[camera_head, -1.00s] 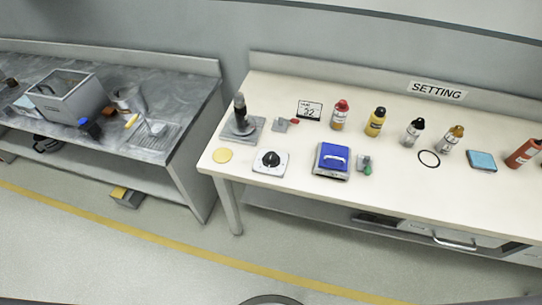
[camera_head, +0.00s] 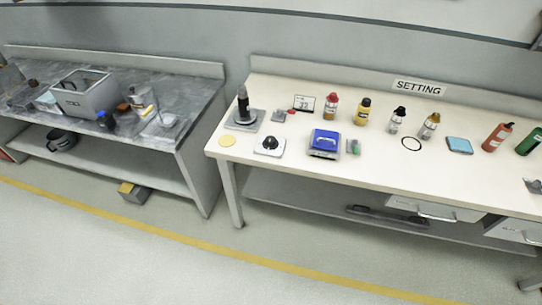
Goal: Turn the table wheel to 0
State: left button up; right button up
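On the cream bench marked SETTING, a round black knob on a white plate (camera_head: 269,144) sits near the front left edge. It may be the table wheel. Its marks are too small to read. Behind it to the left, a dark upright cylinder on a round base (camera_head: 243,110) stands on a grey plate. A small white card with a number (camera_head: 304,103) stands behind these; the digits are hard to read. Neither of my grippers is in view.
The cream bench (camera_head: 390,170) also holds a blue box (camera_head: 325,143), a yellow disc (camera_head: 228,140), several bottles, a black ring (camera_head: 411,143) and a light-blue pad (camera_head: 459,145). A grey bench (camera_head: 190,130) stands left, past a gap. The floor in front is clear.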

aim_at(270, 142)
jog(key=z, duration=0.2)
jog(key=i, duration=0.95)
jog(key=z, duration=0.2)
